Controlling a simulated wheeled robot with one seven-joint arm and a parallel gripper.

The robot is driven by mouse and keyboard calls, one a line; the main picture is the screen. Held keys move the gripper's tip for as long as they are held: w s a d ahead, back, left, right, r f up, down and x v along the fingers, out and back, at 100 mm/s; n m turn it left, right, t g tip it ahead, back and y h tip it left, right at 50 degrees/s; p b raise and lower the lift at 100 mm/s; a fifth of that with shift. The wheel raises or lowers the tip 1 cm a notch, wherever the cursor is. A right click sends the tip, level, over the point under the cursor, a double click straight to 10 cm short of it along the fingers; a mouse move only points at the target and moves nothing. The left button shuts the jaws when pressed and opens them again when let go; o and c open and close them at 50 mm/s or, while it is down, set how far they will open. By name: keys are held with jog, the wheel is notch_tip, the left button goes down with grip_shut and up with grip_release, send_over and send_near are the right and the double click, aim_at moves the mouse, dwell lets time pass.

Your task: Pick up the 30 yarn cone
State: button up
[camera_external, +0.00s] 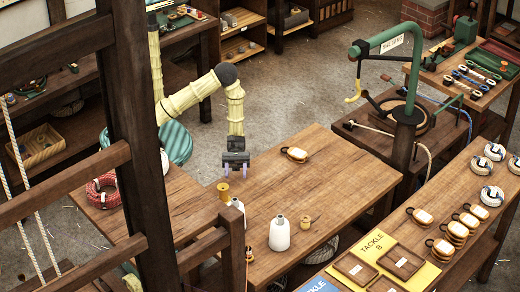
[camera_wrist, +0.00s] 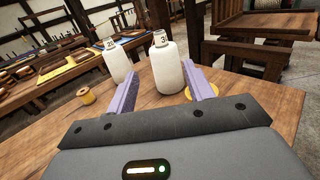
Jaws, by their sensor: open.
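A white yarn cone with a label that seems to read 30 (camera_wrist: 168,68) stands upright in the wrist view, framed between the fingers of my gripper (camera_wrist: 160,72) and beyond their tips. In the external view this cone (camera_external: 238,208) stands near the table's front left edge, partly hidden by a wooden post. A second white cone (camera_wrist: 117,62), its label seeming to start with 2, stands to the left; in the external view it is the cone (camera_external: 279,236) to the right. My gripper (camera_external: 235,169) is open and empty, above the table behind the cones.
A small tan spool (camera_external: 306,222) stands right of the second cone. A wooden block with a band (camera_external: 295,154) lies farther back on the table (camera_external: 345,180). The table's middle is clear. Timber posts (camera_external: 145,150) rise in front.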

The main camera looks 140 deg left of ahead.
jog(key=shift+d+r, duration=0.1)
jog(key=p, duration=0.2)
send_near(235, 203)
jog(key=w+d+f, duration=0.1)
jog(key=w+d, duration=0.1)
jog(key=shift+w+d+f, duration=0.1)
jog(key=shift+w+d, duration=0.15)
jog(key=x, duration=0.5)
jog(key=shift+w+f+p, duration=0.1)
jog(key=shift+p, duration=0.2)
dwell(0.5)
grip_shut()
